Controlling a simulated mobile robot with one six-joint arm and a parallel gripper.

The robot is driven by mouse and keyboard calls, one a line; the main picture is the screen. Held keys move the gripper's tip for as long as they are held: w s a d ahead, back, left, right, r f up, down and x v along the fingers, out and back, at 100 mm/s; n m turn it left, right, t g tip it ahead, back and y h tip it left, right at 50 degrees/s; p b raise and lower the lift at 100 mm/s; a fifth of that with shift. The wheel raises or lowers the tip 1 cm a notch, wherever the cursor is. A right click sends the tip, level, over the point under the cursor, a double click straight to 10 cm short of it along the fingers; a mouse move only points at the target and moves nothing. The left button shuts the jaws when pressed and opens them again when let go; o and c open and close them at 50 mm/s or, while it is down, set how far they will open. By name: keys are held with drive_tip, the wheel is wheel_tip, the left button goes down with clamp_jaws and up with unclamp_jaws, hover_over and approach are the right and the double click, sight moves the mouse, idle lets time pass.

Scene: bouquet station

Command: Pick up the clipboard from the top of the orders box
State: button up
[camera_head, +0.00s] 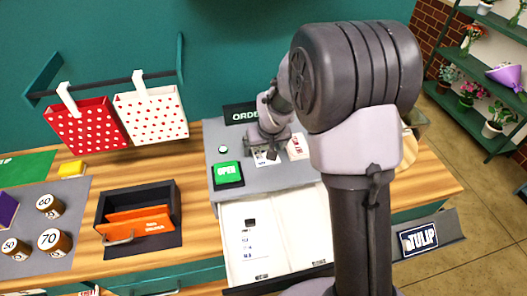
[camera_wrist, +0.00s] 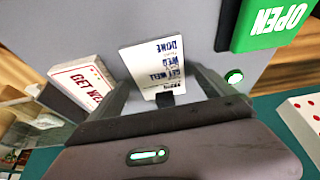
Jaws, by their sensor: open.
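The clipboard (camera_wrist: 160,65) is a small white board with a dark clip and printed lines that read "GET WELL", "WED" and "DONE". It also shows in the head view (camera_head: 266,159), partly covered by my gripper. It is on the grey top of the orders box (camera_head: 232,150), behind the open front drawer. My gripper (camera_head: 264,150) is over it, pointing down. In the wrist view my gripper (camera_wrist: 164,84) is open, with one finger on each side of the clipboard's clip end. I cannot tell whether either finger touches it.
A white and red "GET WELL" block (camera_wrist: 82,82) stands close beside one finger. A green OPEN sign (camera_head: 228,172) and a round button (camera_head: 223,149) are on the box's left side. My arm hides the right side.

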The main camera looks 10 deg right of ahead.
drive_tip(key=shift+s+r, duration=0.1)
drive_tip(key=shift+c, duration=0.4)
drive_tip(key=c, duration=1.4)
drive_tip(key=shift+r, duration=0.1)
